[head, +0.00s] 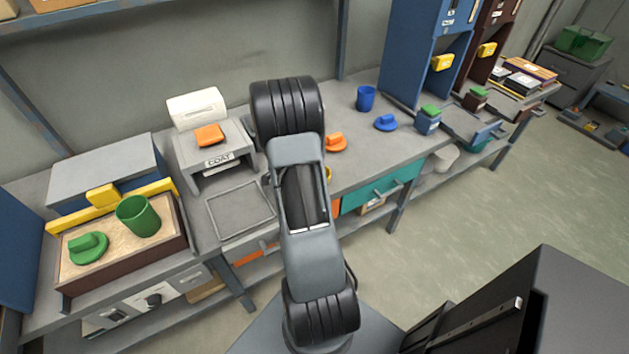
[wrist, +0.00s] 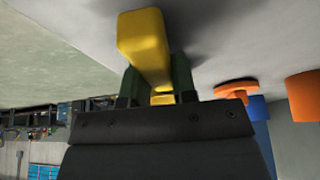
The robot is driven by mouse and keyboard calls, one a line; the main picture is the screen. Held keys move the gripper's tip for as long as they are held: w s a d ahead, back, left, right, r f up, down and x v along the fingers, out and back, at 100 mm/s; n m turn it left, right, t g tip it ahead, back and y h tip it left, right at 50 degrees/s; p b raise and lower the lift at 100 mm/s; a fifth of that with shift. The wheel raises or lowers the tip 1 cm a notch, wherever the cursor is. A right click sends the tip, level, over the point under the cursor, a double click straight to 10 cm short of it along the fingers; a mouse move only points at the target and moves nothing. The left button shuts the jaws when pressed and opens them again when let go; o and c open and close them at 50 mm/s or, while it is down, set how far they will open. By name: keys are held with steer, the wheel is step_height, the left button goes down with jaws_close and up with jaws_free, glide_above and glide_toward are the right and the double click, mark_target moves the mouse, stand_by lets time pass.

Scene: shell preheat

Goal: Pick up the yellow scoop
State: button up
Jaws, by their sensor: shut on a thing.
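The yellow scoop (wrist: 145,42) shows in the wrist view as a thick yellow bar with a blocky end. My gripper (wrist: 156,84) is shut on it, with one dark green finger on each side. A grey surface with a soft shadow lies close to the scoop; I cannot tell whether they touch. In the head view my arm hides the gripper and nearly all of the scoop; only a sliver of yellow (head: 328,173) shows beside the arm.
An orange lid (head: 336,142), a blue lid (head: 386,122) and a blue cup (head: 366,98) stand on the bench right of my arm. Left are a grey tray (head: 240,211), the COAT machine (head: 217,160) and a sand box (head: 122,264) with green pieces and a yellow bar.

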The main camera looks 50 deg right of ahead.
jaws_close()
steer(key=shift+r, duration=0.45)
step_height(320, 180, up, 3)
steer(key=shift+a+f+b, duration=0.1)
steer(key=shift+a+b, duration=0.05)
steer(key=shift+b, duration=0.15)
steer(key=s+a+r, duration=0.1)
steer(key=a+r, duration=0.3)
steer(key=a, duration=0.2)
steer(key=s+a+r+b, duration=0.1)
steer(key=a+r, duration=0.4)
steer(key=a, duration=0.2)
steer(key=shift+a+r, duration=0.15)
steer(key=shift+a, duration=0.15)
